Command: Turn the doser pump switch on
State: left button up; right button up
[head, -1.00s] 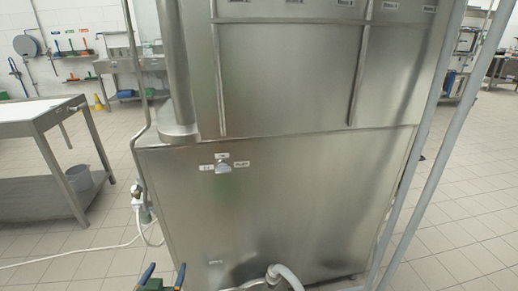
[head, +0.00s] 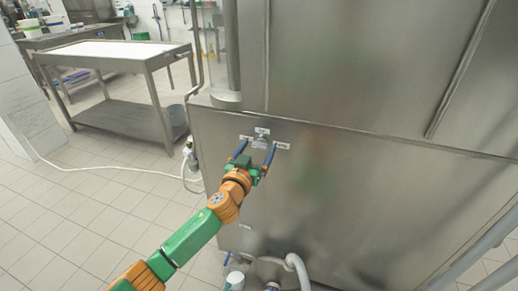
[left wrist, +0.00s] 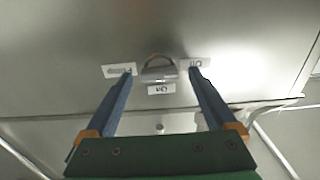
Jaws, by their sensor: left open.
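The doser pump switch (head: 261,141) is a small grey knob on the steel front panel, with small white labels around it. In the left wrist view the knob (left wrist: 159,72) shows upside down, with a label reading "On" (left wrist: 161,89) and one reading "Off" (left wrist: 195,64). My left gripper (head: 259,147) is open, its two blue fingers pointing at the panel on either side of the knob. In the left wrist view the fingertips (left wrist: 160,76) flank the knob. I cannot tell whether they touch it or the panel. My right gripper is not seen.
The steel machine (head: 330,200) fills the right side. A pale hose (head: 298,268) runs low in front of it. A valve with a white cable (head: 189,152) sits at its left edge.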

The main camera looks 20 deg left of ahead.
pick_arm(q)
jog(key=shift+w+d, duration=0.1)
jog(key=shift+w, duration=0.15)
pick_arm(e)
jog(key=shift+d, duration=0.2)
pick_arm(q)
jog(key=shift+c, duration=0.2)
jog(key=c, duration=1.3)
jog(key=shift+c, duration=0.2)
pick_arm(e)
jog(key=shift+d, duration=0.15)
